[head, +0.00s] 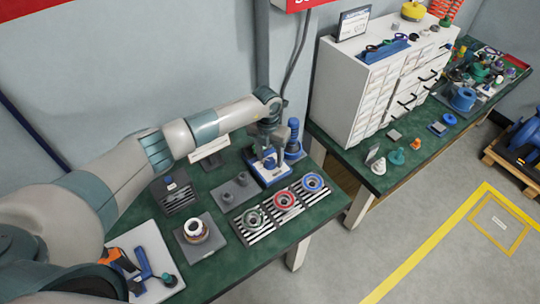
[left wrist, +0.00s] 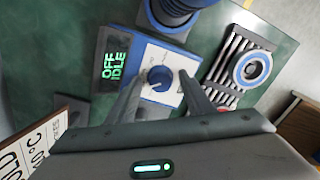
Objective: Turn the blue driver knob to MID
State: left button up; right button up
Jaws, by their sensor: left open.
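The blue driver knob (left wrist: 160,77) sits on the white top of a blue-edged driver unit (left wrist: 177,97). A dark display (left wrist: 114,58) beside it reads OFF and IDLE in green. In the head view the driver unit (head: 275,178) stands on the green bench below my left gripper (head: 272,145). In the left wrist view my left gripper (left wrist: 160,84) is open, with one finger on each side of the knob as seen from above. I cannot tell whether the fingers touch it. My right gripper is not in view.
A dark blue ringed column (head: 294,139) stands close behind the unit. Striped fixtures with grey, red (head: 285,200) and blue (head: 313,182) rings lie in front. A grey plate with two pegs (head: 235,190) is to the left. A white drawer cabinet (head: 365,90) stands on the other bench.

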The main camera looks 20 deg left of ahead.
pick_arm(q)
jog(key=shift+c, duration=0.3)
jog(key=c, duration=1)
